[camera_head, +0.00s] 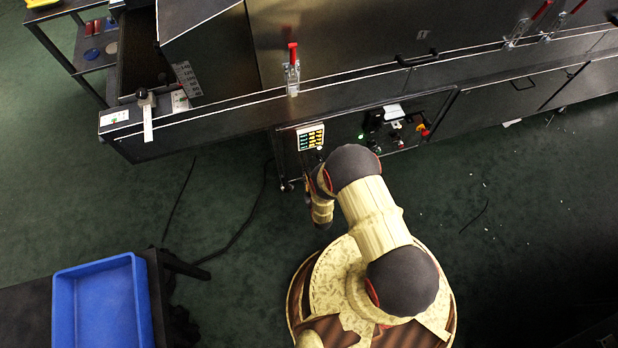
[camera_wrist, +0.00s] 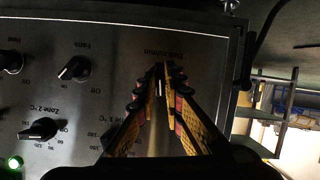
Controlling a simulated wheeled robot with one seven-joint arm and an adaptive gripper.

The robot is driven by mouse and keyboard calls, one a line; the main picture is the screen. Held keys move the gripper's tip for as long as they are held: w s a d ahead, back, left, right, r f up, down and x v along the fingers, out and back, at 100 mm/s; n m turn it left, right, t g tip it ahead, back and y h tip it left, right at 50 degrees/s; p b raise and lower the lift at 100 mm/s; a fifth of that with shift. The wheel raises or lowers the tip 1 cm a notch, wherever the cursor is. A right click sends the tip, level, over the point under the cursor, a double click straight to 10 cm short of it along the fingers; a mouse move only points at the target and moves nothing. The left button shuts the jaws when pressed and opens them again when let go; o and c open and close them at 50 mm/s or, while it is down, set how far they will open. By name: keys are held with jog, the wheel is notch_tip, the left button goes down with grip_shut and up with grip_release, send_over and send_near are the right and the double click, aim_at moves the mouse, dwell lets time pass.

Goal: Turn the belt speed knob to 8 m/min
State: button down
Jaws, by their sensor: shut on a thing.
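In the wrist view the steel control panel (camera_wrist: 110,35) appears upside down. The belt speed label (camera_wrist: 160,54) reads inverted just above my fingertips. My gripper (camera_wrist: 162,82) points at the panel, its two fingers closed in on the belt speed knob, which is almost wholly hidden between them. The knob's pointer and scale cannot be read. In the head view my arm bends down to the front of the dryer, and my gripper and the knob are hidden there.
Other knobs sit close by: fans (camera_wrist: 74,68), zone 2 (camera_wrist: 42,129) and one partly behind my left finger. A green lamp (camera_wrist: 14,162) is lit. In the head view, a red emergency button (camera_head: 424,131) is right of my arm and a blue crate (camera_head: 103,300) stands lower left.

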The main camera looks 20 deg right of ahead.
jog(key=shift+w+a+n+h, duration=0.1)
jog(key=shift+w+n+h, duration=0.05)
jog(key=shift+n+h, duration=0.45)
dwell(0.3)
jog(key=c, duration=1.9)
grip_release()
jog(key=v, duration=1.2)
